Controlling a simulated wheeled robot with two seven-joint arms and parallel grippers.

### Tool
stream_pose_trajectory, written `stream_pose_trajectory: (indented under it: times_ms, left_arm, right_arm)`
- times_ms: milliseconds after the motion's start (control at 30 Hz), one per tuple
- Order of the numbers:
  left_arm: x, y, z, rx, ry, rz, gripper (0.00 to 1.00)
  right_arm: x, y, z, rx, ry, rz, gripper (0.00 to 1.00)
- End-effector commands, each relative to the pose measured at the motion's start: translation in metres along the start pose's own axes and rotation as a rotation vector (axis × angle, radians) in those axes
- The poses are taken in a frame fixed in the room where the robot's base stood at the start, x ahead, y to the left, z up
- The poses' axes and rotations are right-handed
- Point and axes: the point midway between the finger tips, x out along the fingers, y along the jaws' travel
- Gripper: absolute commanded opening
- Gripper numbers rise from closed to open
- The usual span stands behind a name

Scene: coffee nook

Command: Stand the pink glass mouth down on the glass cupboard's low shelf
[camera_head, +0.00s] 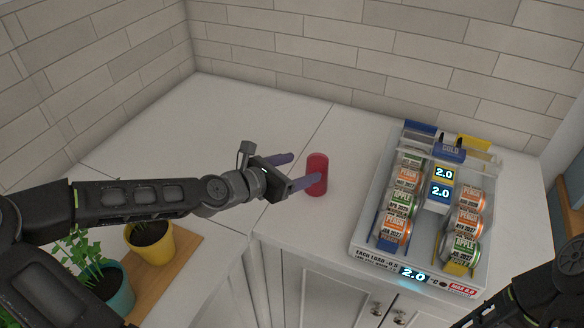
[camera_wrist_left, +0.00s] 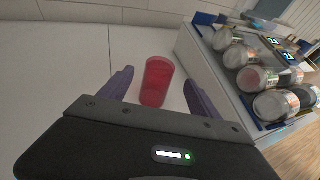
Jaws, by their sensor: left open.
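The pink glass (camera_head: 317,174) stands upright on the white counter, left of the can rack. In the left wrist view the pink glass (camera_wrist_left: 157,82) lies between the two purple fingers, toward their tips. My left gripper (camera_head: 304,170) is open, its fingers pointing at the glass; one finger overlaps the glass's lower left side in the head view. I cannot tell whether a finger touches it. The same gripper shows in the left wrist view (camera_wrist_left: 160,88). My right arm shows at the lower right, but its gripper is out of view. No glass cupboard shows in either view.
A lit can rack (camera_head: 372,256) with several cans stands on the counter right of the glass. A yellow plant pot (camera_head: 152,250) and a teal pot (camera_head: 118,290) are at the lower left by a wooden board (camera_head: 185,262). The counter behind the glass is clear up to the tiled wall.

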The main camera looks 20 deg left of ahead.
Motion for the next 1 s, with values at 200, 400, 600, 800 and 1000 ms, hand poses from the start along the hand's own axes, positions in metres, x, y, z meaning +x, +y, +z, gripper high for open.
stream_pose_trajectory:
  times_ms: [200, 400, 600, 800, 1000]
  left_arm:
    - [-0.018, 0.001, 0.001, -0.001, -0.001, 0.002, 0.72]
    - [-0.019, 0.0, 0.001, 0.001, -0.001, 0.0, 0.72]
    - [-0.019, 0.0, 0.001, 0.0, -0.001, 0.0, 0.72]
    - [-0.019, 0.0, 0.001, 0.0, -0.001, 0.0, 0.72]
    - [-0.017, 0.0, 0.0, 0.019, 0.005, -0.001, 0.72]
  right_arm:
    - [-0.004, -0.001, 0.0, 0.001, -0.001, 0.002, 0.36]
    - [-0.004, -0.001, 0.0, 0.001, -0.002, 0.002, 0.36]
    - [-0.004, -0.001, 0.0, 0.001, -0.002, 0.002, 0.36]
    - [-0.004, -0.001, 0.0, 0.001, -0.002, 0.002, 0.36]
    - [-0.002, 0.002, -0.001, 0.008, 0.0, 0.007, 0.36]
